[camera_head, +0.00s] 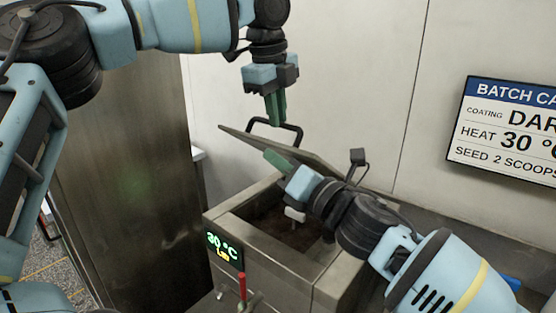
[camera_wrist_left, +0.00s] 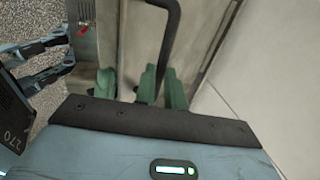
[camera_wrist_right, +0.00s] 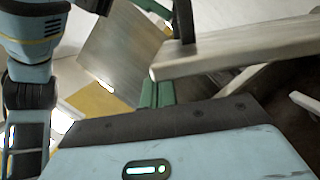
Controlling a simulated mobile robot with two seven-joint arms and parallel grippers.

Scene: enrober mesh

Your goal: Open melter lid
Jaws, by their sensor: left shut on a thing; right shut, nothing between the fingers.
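The melter (camera_head: 290,270) is a steel box with an open top, dark contents and a pale paddle-like part inside. Its lid (camera_head: 235,133) is raised and tilted above the opening. My left gripper (camera_head: 276,122) is shut on the lid's black handle (camera_head: 297,132); the handle also shows between its green fingers in the left wrist view (camera_wrist_left: 172,35). My right gripper (camera_head: 268,154) is shut and empty, just below the lid, its arm reaching over the opening. In the right wrist view its green fingers (camera_wrist_right: 155,92) are close to a pale metal edge; contact cannot be told.
A green display reading 30 °C (camera_head: 224,248) and a red lever (camera_head: 242,288) are on the melter's front. A tall steel cabinet (camera_head: 130,180) stands at the left. A batch card (camera_head: 505,130) hangs on the back wall (camera_head: 350,60).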

